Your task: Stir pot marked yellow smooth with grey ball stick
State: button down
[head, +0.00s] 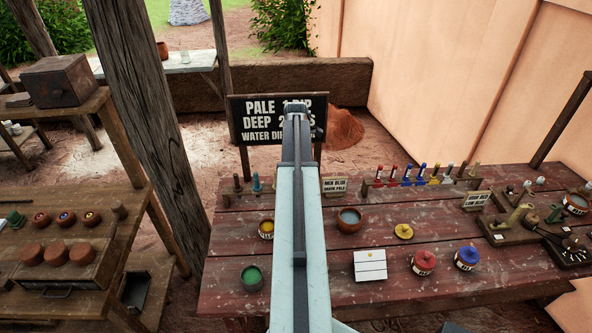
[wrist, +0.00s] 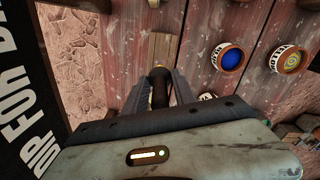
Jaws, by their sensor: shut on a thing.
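My gripper (head: 297,105) is at the end of my outstretched arm, in front of the black sign in the head view. In the wrist view my gripper (wrist: 160,92) is shut on a dark upright stick (wrist: 160,80); I cannot tell whether it has a grey ball. A pot with yellow contents and a lettered white label (head: 266,229) stands on the red plank table, left of my arm and partly hidden by it. The wrist view shows a white-labelled pot with a yellowish top (wrist: 291,61) beside one with blue contents (wrist: 230,58).
A rack of coloured sticks (head: 420,180) stands along the table's back. The black sign (head: 262,120) stands behind the table.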

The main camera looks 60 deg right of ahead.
notch_tip(320, 180, up, 4)
jog(key=shift+r+p, duration=0.15)
jog(key=shift+p, duration=1.1)
